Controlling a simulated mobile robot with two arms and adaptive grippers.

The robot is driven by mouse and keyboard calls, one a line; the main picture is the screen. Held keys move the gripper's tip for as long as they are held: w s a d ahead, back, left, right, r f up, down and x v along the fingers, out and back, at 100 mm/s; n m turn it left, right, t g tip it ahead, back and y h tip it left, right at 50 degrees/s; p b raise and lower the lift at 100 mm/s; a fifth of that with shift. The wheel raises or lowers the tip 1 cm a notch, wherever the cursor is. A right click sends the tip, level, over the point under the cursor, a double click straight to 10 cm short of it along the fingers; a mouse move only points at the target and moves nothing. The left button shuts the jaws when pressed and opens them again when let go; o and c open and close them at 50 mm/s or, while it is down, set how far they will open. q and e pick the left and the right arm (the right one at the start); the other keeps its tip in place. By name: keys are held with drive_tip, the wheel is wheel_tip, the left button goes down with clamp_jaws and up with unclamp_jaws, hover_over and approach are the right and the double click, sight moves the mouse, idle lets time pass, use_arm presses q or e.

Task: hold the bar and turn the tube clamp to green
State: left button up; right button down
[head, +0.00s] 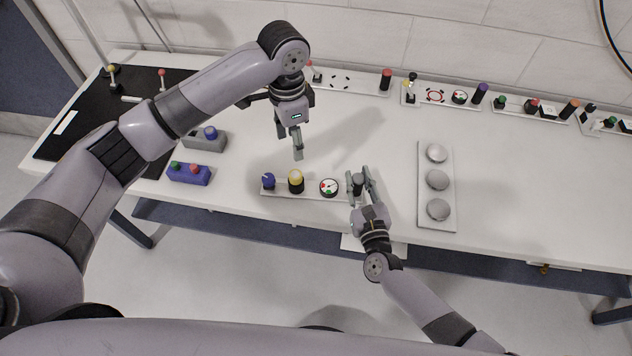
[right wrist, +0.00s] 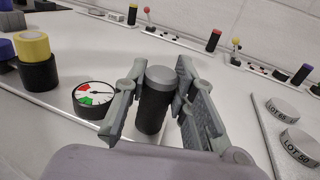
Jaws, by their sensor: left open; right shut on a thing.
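A narrow light strip (head: 312,192) near the front edge of the table carries a blue knob (head: 268,181), a black cylinder with a yellow top (head: 296,182), a round gauge (head: 329,187) and a black upright bar with a grey cap (right wrist: 155,100). The gauge also shows in the right wrist view (right wrist: 95,97), with red and green zones and a needle. I cannot tell which part is the tube clamp. My right gripper (head: 361,186) is shut on the black bar, one finger on each side. My left gripper (head: 298,155) is open and empty, apparently above and behind the yellow-topped cylinder.
Grey (head: 205,138) and blue (head: 188,173) button boxes stand to the left. More fixtures, including a red-topped post (head: 386,79), line the wall side. The table middle is mostly clear.

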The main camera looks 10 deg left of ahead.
use_arm(q)
drive_tip(key=n, duration=1.3)
approach(268, 178)
wheel_tip(268, 178, down, 9)
drive_tip(key=shift+r, duration=0.15)
drive_tip(key=shift+c, duration=0.6)
clamp_jaws()
